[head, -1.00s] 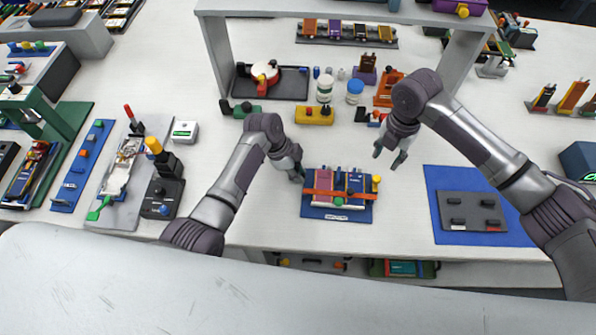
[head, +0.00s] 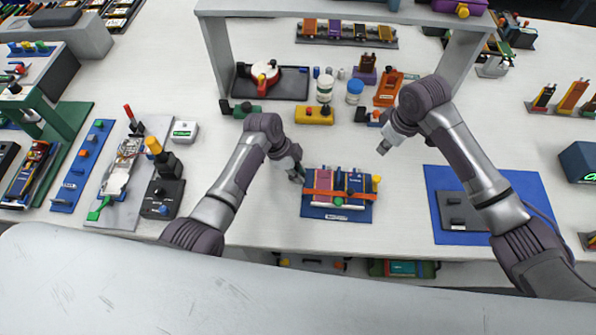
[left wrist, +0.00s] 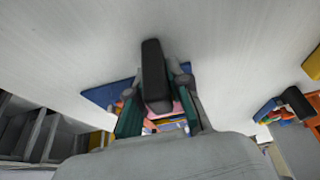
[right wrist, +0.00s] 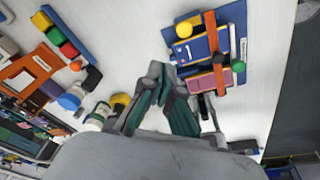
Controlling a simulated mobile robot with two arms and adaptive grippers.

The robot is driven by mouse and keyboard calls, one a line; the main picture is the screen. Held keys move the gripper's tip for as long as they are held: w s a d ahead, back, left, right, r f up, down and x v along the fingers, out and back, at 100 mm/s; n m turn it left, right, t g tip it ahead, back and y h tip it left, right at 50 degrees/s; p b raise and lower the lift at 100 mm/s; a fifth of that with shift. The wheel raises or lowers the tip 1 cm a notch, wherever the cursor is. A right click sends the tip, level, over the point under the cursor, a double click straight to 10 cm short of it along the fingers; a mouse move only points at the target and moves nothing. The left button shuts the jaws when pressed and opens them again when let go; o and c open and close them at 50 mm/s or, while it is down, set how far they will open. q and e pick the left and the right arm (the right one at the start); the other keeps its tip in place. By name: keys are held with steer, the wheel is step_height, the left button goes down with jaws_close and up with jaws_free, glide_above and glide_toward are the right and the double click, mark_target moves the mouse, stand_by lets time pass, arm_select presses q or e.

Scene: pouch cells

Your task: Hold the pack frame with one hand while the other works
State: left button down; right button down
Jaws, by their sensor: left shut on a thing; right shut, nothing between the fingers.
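The pack frame (head: 309,212) has a blue base and stands at the table's front middle. It bears purple, pink and blue pouch cells (head: 355,184) under an orange bar (head: 322,193). A green knob and a yellow knob also show on it. My left gripper (head: 298,176) is at the frame's left end. In the left wrist view its fingers (left wrist: 158,115) close around a dark upright block (left wrist: 154,72), which seems to be the frame's grip. My right gripper (head: 383,149) is shut and empty, above and right of the frame. The frame also shows in the right wrist view (right wrist: 224,40).
A blue mat (head: 530,190) with a dark grey tray (head: 455,222) lies to the right, partly behind my right arm. A grey gantry (head: 220,60) spans the back. Table around the frame is clear.

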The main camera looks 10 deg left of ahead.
mark_target(378, 181)
steer(key=shift+w+d+f+m, duration=0.1)
steer(key=shift+f+m, duration=0.5)
steer(key=shift+f, duration=0.95)
steer(key=shift+w+d+f+m, duration=0.1)
steer(key=shift+f+m, duration=0.5)
steer(key=shift+f, duration=1)
steer(key=shift+d+f+m, duration=0.1)
steer(key=shift+f+m, duration=0.5)
steer(key=shift+f, duration=0.95)
steer(key=shift+s, duration=0.2)
steer(key=shift+s+d, duration=0.1)
steer(key=shift+s, duration=1.85)
steer(key=shift+w+r, duration=0.25)
steer(key=shift+r, duration=0.75)
steer(key=shift+w+r, duration=0.3)
steer(key=shift+r, duration=0.7)
steer(key=shift+w+r, duration=0.25)
steer(key=shift+r, duration=0.75)
arm_select(q)
steer(key=c, duration=1)
jaws_free()
